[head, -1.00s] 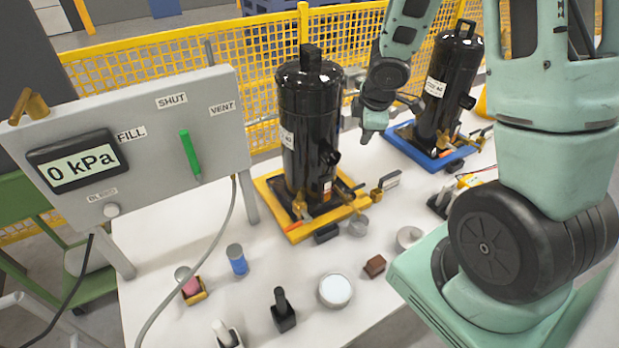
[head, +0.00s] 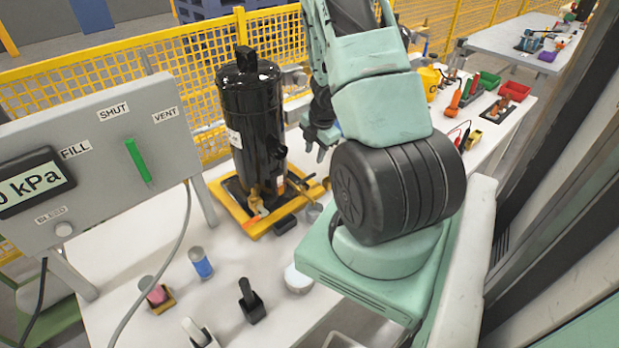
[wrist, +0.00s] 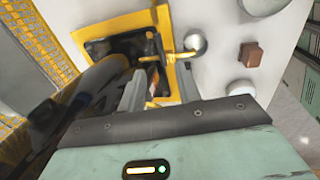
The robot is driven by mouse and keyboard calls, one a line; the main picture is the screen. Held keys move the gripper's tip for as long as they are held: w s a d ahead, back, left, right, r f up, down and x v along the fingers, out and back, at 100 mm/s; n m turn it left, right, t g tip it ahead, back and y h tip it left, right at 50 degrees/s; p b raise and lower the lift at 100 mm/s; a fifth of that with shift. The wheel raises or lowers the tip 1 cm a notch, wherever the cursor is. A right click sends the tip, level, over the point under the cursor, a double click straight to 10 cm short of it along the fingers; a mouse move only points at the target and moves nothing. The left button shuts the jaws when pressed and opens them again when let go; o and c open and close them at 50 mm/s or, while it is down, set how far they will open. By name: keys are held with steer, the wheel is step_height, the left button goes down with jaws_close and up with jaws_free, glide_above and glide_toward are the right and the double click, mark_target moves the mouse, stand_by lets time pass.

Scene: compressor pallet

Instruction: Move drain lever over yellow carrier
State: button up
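The yellow carrier (head: 230,211) lies on the white table under an upright black compressor (head: 252,120). In the wrist view the carrier (wrist: 183,82) is ahead of my fingers. The brass drain lever (head: 304,187) is at the carrier's right side, partly crowded by other fittings. In the wrist view the lever (wrist: 172,55) reaches across the carrier's edge towards a round grey cup (wrist: 195,43). My gripper (head: 316,150) hangs above and right of the carrier, beside the compressor. In the wrist view its two fingers (wrist: 160,88) are apart with nothing seen gripped between them.
A grey panel (head: 95,130) with a green lever (head: 138,160) stands at the left, with a hose hanging from it. A blue cylinder (head: 201,262), a black block with a peg (head: 251,302) and a white round dish (head: 297,279) stand in front. Yellow mesh fencing (head: 300,60) runs behind.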

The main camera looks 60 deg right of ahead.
mark_target(310, 176)
steer(key=f+b, duration=0.1)
steer(key=f, duration=0.2)
steer(key=w+f+b, duration=0.1)
steer(key=f, duration=0.2)
steer(key=f+b, duration=0.1)
steer(key=f, duration=0.2)
steer(key=shift+w+d+f+b, duration=0.25)
steer(key=shift+w+d+b, duration=0.05)
steer(key=shift+w, duration=0.1)
jaws_close()
